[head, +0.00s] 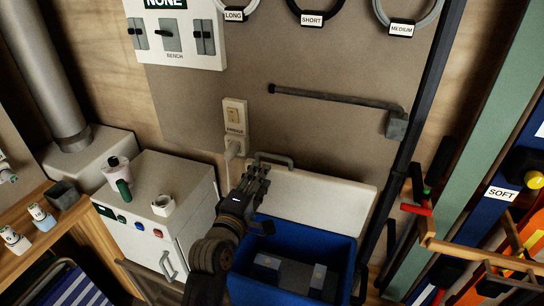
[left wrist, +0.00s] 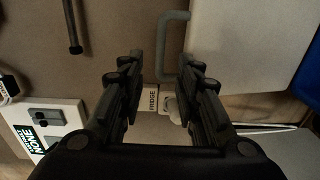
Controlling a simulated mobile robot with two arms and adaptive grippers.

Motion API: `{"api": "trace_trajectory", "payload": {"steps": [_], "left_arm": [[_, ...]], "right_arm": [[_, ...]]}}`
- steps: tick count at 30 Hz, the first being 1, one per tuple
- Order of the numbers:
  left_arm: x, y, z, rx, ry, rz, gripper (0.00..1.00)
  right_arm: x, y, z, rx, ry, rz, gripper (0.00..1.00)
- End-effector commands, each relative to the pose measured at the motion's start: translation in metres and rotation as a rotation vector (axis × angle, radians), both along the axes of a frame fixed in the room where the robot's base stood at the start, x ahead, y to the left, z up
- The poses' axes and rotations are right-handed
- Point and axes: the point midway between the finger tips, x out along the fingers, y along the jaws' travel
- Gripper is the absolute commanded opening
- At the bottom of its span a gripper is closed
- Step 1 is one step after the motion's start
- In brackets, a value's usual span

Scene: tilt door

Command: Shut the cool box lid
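The cool box (head: 347,262) is a blue open-topped box at the bottom centre of the head view. Its white lid (head: 325,205) stands up at the back, raised against the wall. A grey bar handle (head: 275,158) sits on the lid's upper left edge. My left gripper (head: 259,172) is at the lid's left end, close to this handle. In the left wrist view the fingers are spread, and the handle (left wrist: 172,45) shows between the fingertips, nearer the right one. Contact cannot be told. The lid (left wrist: 240,40) fills the upper right there. My right gripper is in neither view.
Grey blocks (head: 283,272) lie inside the cool box. A white fridge (head: 165,205) with items on top stands to the left. A socket (head: 235,118) marked FRIDGE and a grey wall bar (head: 330,97) are above the lid. Coloured racks stand at the right.

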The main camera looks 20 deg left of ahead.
Motion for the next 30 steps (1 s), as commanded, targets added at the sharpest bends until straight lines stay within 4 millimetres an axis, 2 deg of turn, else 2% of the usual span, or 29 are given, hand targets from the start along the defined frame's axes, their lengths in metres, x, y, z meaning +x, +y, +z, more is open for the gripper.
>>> {"api": "trace_trajectory", "payload": {"steps": [5,12,18,24,30], "left_arm": [[0.024,-0.001,0.001,0.003,0.000,-0.001,0.31],[0.066,-0.002,-0.001,0.005,0.002,-0.001,0.31],[0.091,-0.003,-0.003,0.006,0.003,-0.001,0.31],[0.102,-0.003,-0.005,0.006,0.004,0.000,0.31],[0.104,-0.003,-0.005,0.006,0.004,0.000,0.31]], "right_arm": [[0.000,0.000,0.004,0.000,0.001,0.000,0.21],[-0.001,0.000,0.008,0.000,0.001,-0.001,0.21],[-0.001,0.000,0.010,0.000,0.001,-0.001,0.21],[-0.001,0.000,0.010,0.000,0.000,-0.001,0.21],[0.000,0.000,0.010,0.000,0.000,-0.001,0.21]]}}
